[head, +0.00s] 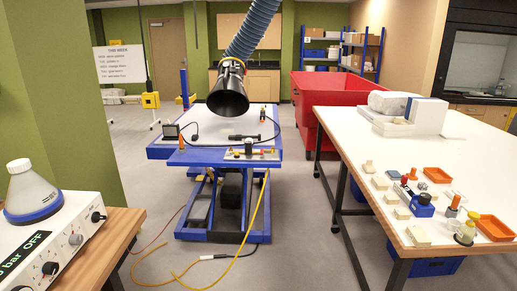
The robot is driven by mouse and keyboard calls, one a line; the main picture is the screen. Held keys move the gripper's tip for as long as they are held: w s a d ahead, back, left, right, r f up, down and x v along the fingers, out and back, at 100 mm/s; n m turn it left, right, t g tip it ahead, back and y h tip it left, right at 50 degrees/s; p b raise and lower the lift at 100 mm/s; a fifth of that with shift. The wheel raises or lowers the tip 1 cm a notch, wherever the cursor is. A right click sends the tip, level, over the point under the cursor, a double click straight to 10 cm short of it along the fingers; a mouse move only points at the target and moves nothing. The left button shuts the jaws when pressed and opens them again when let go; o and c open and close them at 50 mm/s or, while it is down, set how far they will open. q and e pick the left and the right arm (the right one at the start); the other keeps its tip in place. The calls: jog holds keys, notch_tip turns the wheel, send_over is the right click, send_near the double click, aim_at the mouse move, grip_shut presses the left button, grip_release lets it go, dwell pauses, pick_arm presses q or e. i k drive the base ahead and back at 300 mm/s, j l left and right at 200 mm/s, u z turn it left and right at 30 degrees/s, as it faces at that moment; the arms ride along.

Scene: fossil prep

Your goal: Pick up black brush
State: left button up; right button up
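I cannot make out a black brush for certain. A thin dark tool (243,137) lies on the blue lift table (160,152), under the black extraction hood; it is too small to tell whether it is a brush. Other small dark and orange tools (249,151) sit along the table's front edge. Neither of my grippers shows in the head view.
A black hood (229,92) hangs over the lift table. A white-topped table (370,140) with small blocks, jars and orange trays (496,228) stands at right. A control box (50,245) sits at left. A yellow cable (190,272) crosses the floor. A red bin (330,92) stands behind.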

aim_at(237, 137)
jog(key=i+j+z, duration=0.15)
jog(key=i+z, duration=0.15)
jog(key=i, duration=0.3)
jog(key=i+j+z, duration=0.3)
jog(key=i, duration=0.25)
jog(key=i+j+z, duration=0.65)
jog(key=i+j, duration=0.15)
jog(key=j, duration=0.25)
jog(key=i+j+z, duration=0.15)
jog(key=j, duration=0.2)
jog(key=i+j+z, duration=0.15)
jog(key=j, duration=0.25)
jog(key=i, duration=0.05)
